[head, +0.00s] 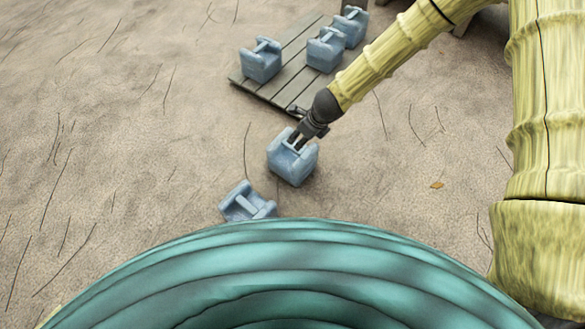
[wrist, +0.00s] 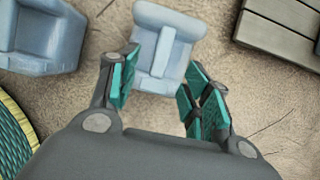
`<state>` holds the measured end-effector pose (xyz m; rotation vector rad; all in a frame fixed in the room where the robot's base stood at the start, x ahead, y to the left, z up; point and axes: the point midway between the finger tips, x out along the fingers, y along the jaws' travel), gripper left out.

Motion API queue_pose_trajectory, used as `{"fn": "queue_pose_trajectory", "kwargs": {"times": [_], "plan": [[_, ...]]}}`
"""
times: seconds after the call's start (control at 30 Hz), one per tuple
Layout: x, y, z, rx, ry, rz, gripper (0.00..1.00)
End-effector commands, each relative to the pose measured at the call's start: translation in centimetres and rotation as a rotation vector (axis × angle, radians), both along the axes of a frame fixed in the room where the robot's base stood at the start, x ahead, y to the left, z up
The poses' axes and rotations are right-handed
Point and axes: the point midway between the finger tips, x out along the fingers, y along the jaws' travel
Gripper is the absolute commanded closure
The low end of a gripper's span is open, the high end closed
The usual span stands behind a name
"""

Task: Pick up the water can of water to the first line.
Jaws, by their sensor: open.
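A pale blue can (head: 290,168) with a bar handle across its top stands on the ground directly below my gripper. My gripper (head: 298,143) is open over this can, with its fingers pointing down at the handle. In the wrist view, the same can (wrist: 147,50) shows beyond the teal finger pads, its handle lined up with the gap between them. My gripper (wrist: 160,85) holds nothing, and I cannot tell whether a finger touches the can.
A grey wooden pallet (head: 300,90) lies at the upper middle and shows at upper right in the wrist view (wrist: 280,38). Three more blue cans (head: 261,66) stand on it. The sandy ground at left is clear.

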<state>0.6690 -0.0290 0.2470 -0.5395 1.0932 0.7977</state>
Motion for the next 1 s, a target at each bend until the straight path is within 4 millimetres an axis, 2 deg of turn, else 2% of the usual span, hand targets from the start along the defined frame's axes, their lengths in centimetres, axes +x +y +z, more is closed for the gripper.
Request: {"fn": "queue_pose_trajectory", "kwargs": {"times": [0.17,0.5,0.77,1.0], "plan": [[0.4,0.4,-1.0,0.007,0.002,-0.011,0.52],[1.4,1.6,-5.0,0.006,0.003,-0.008,0.52],[1.7,1.8,-6.0,0.005,0.000,-0.008,0.52],[2.2,2.1,-8.1,0.004,0.001,-0.008,0.52]]}}
